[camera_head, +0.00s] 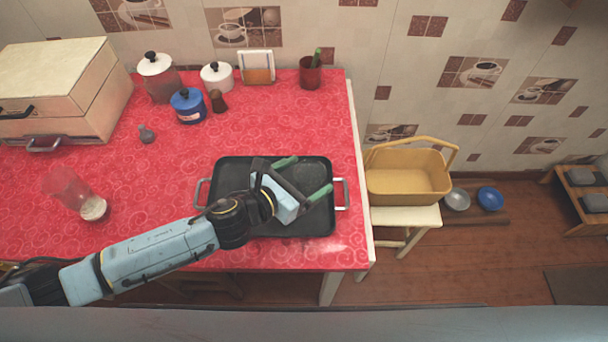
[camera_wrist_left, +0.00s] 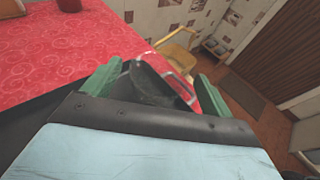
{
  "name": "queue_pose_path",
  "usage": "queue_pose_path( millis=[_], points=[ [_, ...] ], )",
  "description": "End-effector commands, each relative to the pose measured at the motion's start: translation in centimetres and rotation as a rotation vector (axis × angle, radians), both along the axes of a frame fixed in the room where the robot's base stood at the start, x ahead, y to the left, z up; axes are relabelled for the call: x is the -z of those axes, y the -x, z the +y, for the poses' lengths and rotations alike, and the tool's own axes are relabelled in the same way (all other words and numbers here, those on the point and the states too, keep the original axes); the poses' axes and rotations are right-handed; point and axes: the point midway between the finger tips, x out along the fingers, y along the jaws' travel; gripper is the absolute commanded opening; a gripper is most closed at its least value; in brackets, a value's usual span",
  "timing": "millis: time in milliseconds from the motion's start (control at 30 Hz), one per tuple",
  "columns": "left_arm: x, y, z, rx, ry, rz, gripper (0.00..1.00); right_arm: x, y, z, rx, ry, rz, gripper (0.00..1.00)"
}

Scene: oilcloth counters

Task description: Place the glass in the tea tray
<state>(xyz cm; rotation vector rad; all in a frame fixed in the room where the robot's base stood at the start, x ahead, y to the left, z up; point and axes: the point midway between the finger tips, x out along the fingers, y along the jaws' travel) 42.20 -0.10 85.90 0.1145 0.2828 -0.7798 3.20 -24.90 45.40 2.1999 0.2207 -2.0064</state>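The black tea tray (camera_head: 222,218) with metal handles lies on the red counter at its right front. My left gripper (camera_head: 304,178) is over the tray's right half, its two green fingers spread wide. Between them a faint dark round outline (camera_head: 309,175) looks like a see-through glass; I cannot tell whether it touches the fingers. In the left wrist view the open fingers (camera_wrist_left: 155,88) frame a dark patch and the tray's handle. My right gripper is not in view.
A cream box (camera_head: 55,85) stands back left. Jars (camera_head: 187,105), a brown shaker (camera_head: 217,101), a framed card (camera_head: 257,67) and a dark red cup (camera_head: 310,72) line the back. A yellow basket (camera_head: 408,180) sits on a stool to the right.

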Motion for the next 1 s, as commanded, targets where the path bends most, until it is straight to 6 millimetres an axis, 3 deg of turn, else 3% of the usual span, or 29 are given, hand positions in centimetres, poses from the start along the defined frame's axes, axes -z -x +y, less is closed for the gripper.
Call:
queue_pose_path(
  millis=[367,800,1000],
  points=[
    [-0.5,0.3,0.4,0.000,-0.001,0.001,0.85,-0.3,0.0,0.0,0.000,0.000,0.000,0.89],
    [-3.0,6.2,6.3,0.000,-0.002,0.001,0.85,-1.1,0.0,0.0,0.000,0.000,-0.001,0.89],
    [-3.7,7.8,7.8,0.000,0.000,0.000,0.85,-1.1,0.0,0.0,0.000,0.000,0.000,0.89]
  ],
)
